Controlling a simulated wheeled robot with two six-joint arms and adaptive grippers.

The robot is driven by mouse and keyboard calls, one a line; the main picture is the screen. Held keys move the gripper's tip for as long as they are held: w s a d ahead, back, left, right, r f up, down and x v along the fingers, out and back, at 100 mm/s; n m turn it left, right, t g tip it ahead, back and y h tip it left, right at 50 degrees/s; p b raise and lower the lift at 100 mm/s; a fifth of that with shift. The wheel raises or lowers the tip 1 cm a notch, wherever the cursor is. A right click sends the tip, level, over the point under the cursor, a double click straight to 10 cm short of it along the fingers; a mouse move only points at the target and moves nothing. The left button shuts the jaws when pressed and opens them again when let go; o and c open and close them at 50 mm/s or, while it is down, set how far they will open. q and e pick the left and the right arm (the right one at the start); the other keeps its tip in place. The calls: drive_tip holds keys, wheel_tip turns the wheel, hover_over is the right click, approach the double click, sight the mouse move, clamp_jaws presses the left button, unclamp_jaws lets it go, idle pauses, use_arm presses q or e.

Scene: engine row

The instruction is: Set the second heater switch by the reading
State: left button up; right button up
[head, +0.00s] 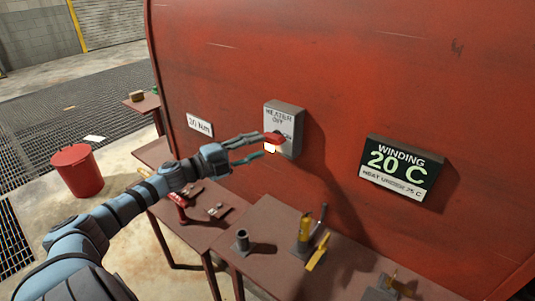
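The heater switch box (288,115) is a grey plate on the red engine wall, reading "HEATER OFF". A red piece (273,138) with a bright white patch below it shows at its lower left. My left gripper (266,147) reaches in from the left, its fingertips at this red piece. A gap shows between the fingers, but whether they hold the red piece or only touch it is unclear. My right gripper is out of view.
A "20 Nm" label (199,124) is left of the switch. Below stand brown tables (272,217) with a grey cylinder (242,240), yellow-handled tools (305,230) and small parts. A red bucket (77,171) stands on the floor at left. The wall between switch and panel is clear.

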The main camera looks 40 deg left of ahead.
sight(268, 140)
use_arm(q)
drive_tip(key=w, duration=0.2)
drive_tip(key=w+d+r+p, duration=0.1)
drive_tip(key=shift+w+r, duration=0.1)
drive_tip(key=shift+w, duration=0.05)
drive_tip(key=shift+w+d, duration=0.35)
drive_tip(key=shift+w, duration=0.05)
drive_tip(key=shift+a+f, duration=0.1)
drive_tip(key=shift+f, duration=0.1)
clamp_jaws()
